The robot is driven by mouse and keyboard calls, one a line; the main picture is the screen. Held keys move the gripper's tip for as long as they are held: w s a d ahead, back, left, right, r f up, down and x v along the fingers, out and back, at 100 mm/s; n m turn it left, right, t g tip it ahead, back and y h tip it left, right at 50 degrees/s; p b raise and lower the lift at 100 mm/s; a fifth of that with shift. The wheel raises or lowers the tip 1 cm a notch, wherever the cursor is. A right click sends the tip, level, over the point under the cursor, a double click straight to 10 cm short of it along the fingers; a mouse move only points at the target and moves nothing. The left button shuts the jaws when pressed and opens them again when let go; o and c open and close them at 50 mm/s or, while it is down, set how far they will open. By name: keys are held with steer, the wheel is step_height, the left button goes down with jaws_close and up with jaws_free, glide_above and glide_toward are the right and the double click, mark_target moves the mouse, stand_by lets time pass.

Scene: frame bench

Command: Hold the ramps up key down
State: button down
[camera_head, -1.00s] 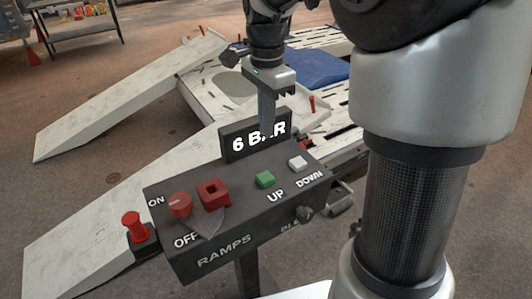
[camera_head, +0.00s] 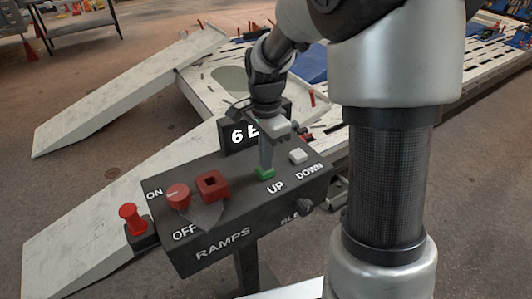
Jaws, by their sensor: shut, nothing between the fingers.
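The ramps control box (camera_head: 215,238) is a dark box on a post, with RAMPS on its front face. The green UP key (camera_head: 265,174) is on its top, above the label UP. My gripper (camera_head: 266,165) is shut and empty, pointing down, with its tips at the green key and covering part of its back. Whether the key is pressed in cannot be told. The white DOWN key (camera_head: 298,156) is just to the right, apart from the fingers. The display (camera_head: 232,133) behind reads 6 and part of a letter; my gripper hides the rest.
A red knob (camera_head: 178,196) at ON/OFF and a red square guard (camera_head: 212,185) sit on the box's left part. A red plunger (camera_head: 132,218) stands left of the box. Two pale ramps (camera_head: 125,95) lead to a white platform (camera_head: 205,82) behind.

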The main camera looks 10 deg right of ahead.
step_height(320, 180, down, 2)
steer(key=shift+f+b, duration=0.15)
steer(key=shift+b, duration=0.6)
steer(key=shift+s, duration=0.25)
steer(key=shift+f, duration=0.2)
steer(key=r+p, duration=0.2)
steer(key=r, duration=0.1)
steer(key=r+p, duration=0.1)
steer(key=shift+w+d+r+p, duration=0.15)
steer(key=shift+w+r+p, duration=0.2)
steer(key=shift+r, duration=0.05)
step_height(320, 180, up, 11)
steer(key=shift+p, duration=0.4)
